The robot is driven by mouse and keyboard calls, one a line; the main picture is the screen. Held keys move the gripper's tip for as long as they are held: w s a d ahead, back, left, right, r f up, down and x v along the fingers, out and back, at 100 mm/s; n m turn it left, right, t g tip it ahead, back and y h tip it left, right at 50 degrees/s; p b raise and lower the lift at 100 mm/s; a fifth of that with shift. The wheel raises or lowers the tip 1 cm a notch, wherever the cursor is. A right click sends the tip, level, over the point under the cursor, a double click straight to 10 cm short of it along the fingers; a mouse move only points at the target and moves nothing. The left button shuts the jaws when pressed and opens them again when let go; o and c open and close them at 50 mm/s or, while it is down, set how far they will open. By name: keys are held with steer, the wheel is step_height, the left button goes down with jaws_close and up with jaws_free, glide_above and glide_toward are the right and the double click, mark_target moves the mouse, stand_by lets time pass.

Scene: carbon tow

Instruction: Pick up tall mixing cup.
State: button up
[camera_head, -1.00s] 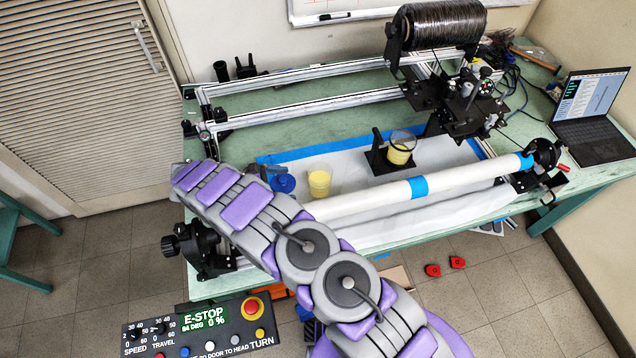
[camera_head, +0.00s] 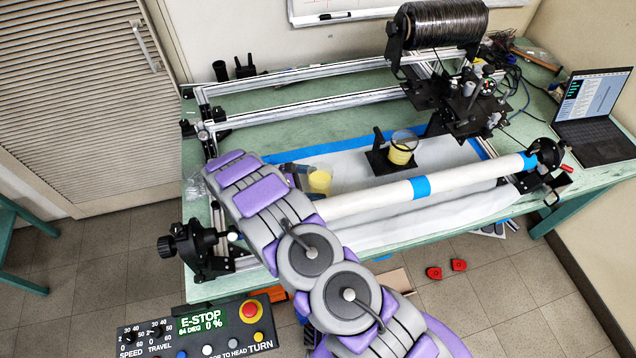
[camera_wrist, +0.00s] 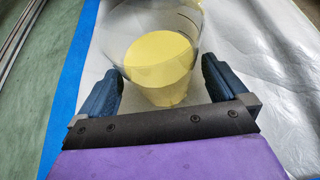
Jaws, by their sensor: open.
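The tall mixing cup (camera_wrist: 160,60) is clear and upright, with yellow contents in its lower part. In the head view the cup (camera_head: 321,181) stands on the white sheet at the left part of the bench. My gripper (camera_wrist: 160,70) is open, with one dark blue finger on each side of the cup in the wrist view. I cannot tell whether either finger touches it. In the head view my gripper (camera_head: 308,180) is at the cup's left side, partly hidden by my arm.
Another clear cup with yellow contents (camera_head: 402,150) sits in a black holder to the right. A white roller with blue tape (camera_head: 450,181) runs along the bench front. The black winding carriage (camera_head: 465,105) stands at the back right. Open white sheet (camera_head: 350,165) lies between the cups.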

steer(key=shift+d, duration=0.2)
steer(key=shift+c, duration=1.2)
steer(key=shift+a, duration=0.15)
steer(key=c, duration=0.9)
steer(key=shift+r, duration=0.1)
